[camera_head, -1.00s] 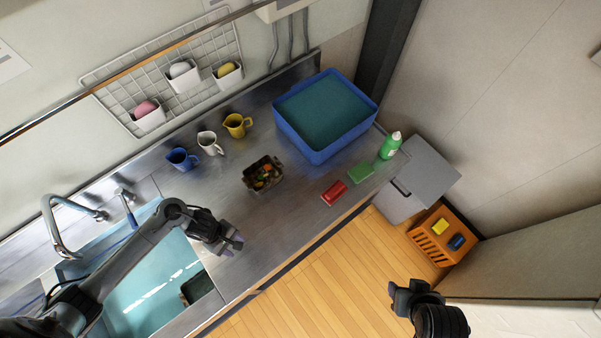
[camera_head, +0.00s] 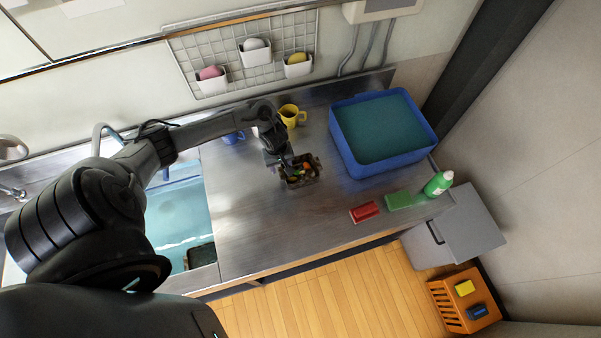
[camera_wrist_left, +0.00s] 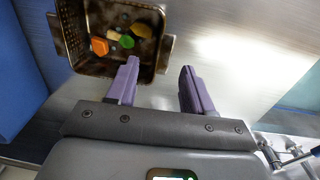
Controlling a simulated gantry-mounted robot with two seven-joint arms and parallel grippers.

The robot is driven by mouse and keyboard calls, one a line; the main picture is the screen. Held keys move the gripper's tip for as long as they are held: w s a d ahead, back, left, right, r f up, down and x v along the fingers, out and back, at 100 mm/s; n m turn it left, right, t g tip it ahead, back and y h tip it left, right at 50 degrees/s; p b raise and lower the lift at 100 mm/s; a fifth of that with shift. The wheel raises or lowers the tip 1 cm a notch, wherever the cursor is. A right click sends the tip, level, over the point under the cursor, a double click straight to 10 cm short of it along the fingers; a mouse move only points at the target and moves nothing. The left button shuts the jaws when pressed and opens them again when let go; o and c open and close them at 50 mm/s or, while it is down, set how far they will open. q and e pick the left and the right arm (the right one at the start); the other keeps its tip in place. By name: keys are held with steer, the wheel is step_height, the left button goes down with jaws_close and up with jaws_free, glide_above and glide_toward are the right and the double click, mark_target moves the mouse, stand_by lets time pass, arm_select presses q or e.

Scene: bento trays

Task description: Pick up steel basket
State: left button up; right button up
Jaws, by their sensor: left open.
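The steel basket (camera_head: 314,178) is a small dark metal basket with side handles, standing on the steel counter with orange, green and yellow pieces inside. In the left wrist view the basket (camera_wrist_left: 82,63) is at the upper left, its near right corner and handle close to the fingers. My left gripper (camera_head: 284,166) is at the basket's left side in the head view. In the left wrist view my left gripper (camera_wrist_left: 158,80) is open, with purple fingers apart and bare counter between the tips. One finger overlaps the basket's edge in the picture; contact cannot be told. My right gripper is not in view.
A blue tub (camera_head: 428,140) stands right of the basket. A yellow cup (camera_head: 291,115) and a partly hidden blue cup (camera_head: 234,137) are behind my arm. A red sponge (camera_head: 364,212), green sponge (camera_head: 399,201) and green bottle (camera_head: 438,184) lie rightward. The front counter is clear.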

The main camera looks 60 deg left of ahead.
mark_target(281, 173)
arm_select(q)
steer(key=shift+s+f+b, duration=0.1)
steer(key=shift+f+b, duration=0.45)
steer(key=shift+f, duration=2.7)
steer(key=shift+c, duration=0.4)
jaws_close()
